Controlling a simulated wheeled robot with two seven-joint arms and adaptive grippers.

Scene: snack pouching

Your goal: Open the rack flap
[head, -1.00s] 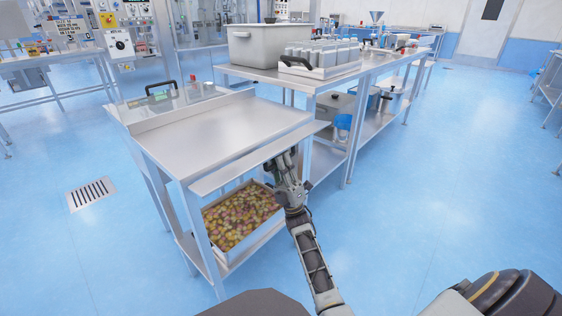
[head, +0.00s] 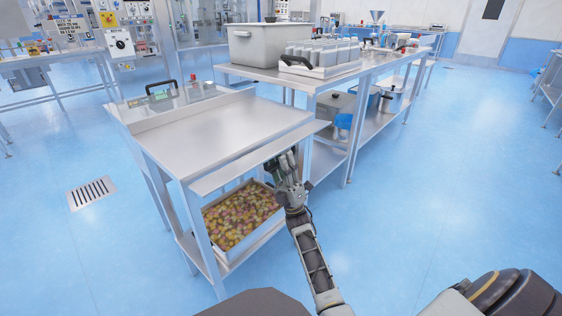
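The rack (head: 215,132) is a steel table with a lower shelf, left of the middle. Its flap (head: 235,166) is a long pale metal strip along the front, just below the top's edge. It sticks out toward me, raised above the opening over the lower shelf. My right gripper (head: 281,163) is at the right part of the flap, by its lower front edge. I cannot tell whether it touches the flap or whether its fingers are open. My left gripper is not in view.
A bin of colourful snacks (head: 259,238) sits on the lower shelf under the flap. A longer bench (head: 372,68) with a grey tub (head: 268,46) and a tray of containers stands behind at the right. The blue floor at the right is clear.

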